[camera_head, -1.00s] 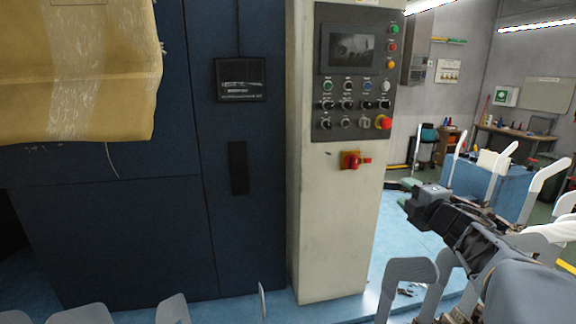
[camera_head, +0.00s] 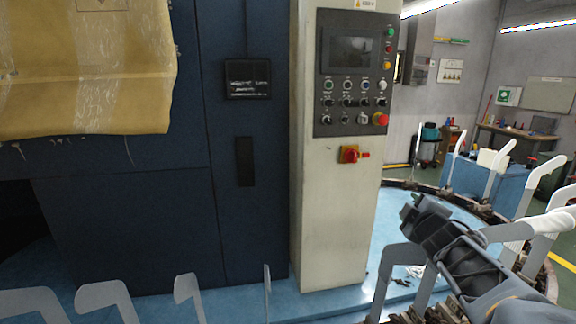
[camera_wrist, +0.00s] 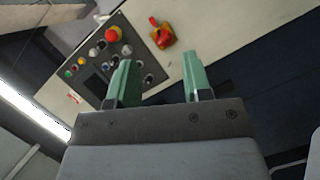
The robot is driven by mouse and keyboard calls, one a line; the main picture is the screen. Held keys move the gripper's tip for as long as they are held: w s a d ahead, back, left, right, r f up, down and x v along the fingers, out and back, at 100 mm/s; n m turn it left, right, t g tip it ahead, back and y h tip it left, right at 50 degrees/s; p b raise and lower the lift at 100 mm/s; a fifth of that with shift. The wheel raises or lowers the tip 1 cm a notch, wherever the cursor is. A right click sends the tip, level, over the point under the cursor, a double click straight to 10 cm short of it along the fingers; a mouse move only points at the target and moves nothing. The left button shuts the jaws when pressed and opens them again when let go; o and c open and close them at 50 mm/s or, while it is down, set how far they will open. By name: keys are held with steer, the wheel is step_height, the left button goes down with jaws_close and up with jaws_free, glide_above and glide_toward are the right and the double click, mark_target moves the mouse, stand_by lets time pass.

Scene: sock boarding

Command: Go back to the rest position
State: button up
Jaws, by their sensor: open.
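My gripper (camera_head: 410,206) is at the right of the head view, in front of the blue platform and to the right of the pale control column. In the wrist view its two green fingers (camera_wrist: 155,82) stand apart with nothing between them. The control panel (camera_head: 353,72) with its screen, knobs and red stop button is on the column (camera_head: 330,220). The panel and a red switch on a yellow plate (camera_wrist: 161,34) show beyond the fingers in the wrist view. I see no sock in the gripper.
Pale upright sock boards (camera_head: 398,268) stand around the platform (camera_head: 240,306), close to my arm and along the front edge. A dark blue machine cabinet (camera_head: 240,220) fills the left, with a yellowish sheet (camera_head: 80,70) hanging over it. A workbench (camera_head: 515,137) is far right.

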steer(key=s+a+f+m+g+y, duration=0.1)
steer(key=s+a+f+m+g, duration=0.4)
steer(key=s+f, duration=0.4)
steer(key=s+a+f+m+g+y, duration=0.1)
steer(key=s+a+f+m+g, duration=0.5)
steer(key=s, duration=0.6)
step_height(320, 180, down, 3)
steer(key=a+g, duration=0.1)
steer(key=a, duration=0.1)
steer(key=shift+a+m, duration=0.3)
steer(key=shift+a, duration=0.05)
steer(key=shift+r, duration=0.15)
steer(key=shift+c, duration=0.2)
